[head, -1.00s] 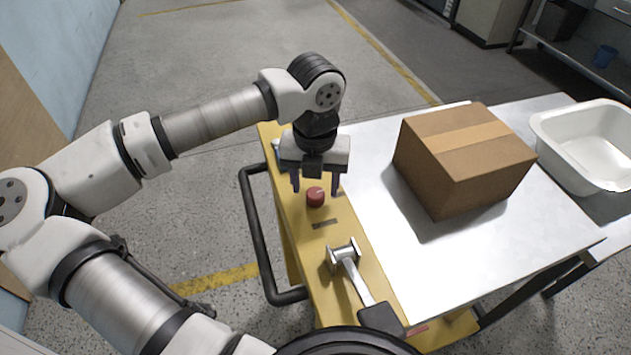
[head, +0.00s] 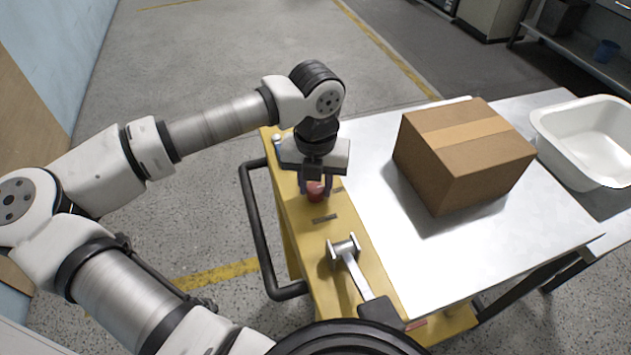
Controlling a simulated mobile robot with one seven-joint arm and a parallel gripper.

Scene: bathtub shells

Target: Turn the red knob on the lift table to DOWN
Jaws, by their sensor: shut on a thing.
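The red knob (head: 316,196) sits on the yellow end panel of the lift table (head: 345,222), above a small dark label plate (head: 324,218). My gripper (head: 315,187) points down over the knob, with its two fingers shut on the knob's sides. The lettering on the plate is too small to read, so I cannot tell which setting the knob is at. The fingers and gripper body hide part of the knob's far side.
A black handrail (head: 258,235) runs along the panel's left side. A cardboard box (head: 460,160) rests on the metal top, and a white tub (head: 585,145) stands to its right.

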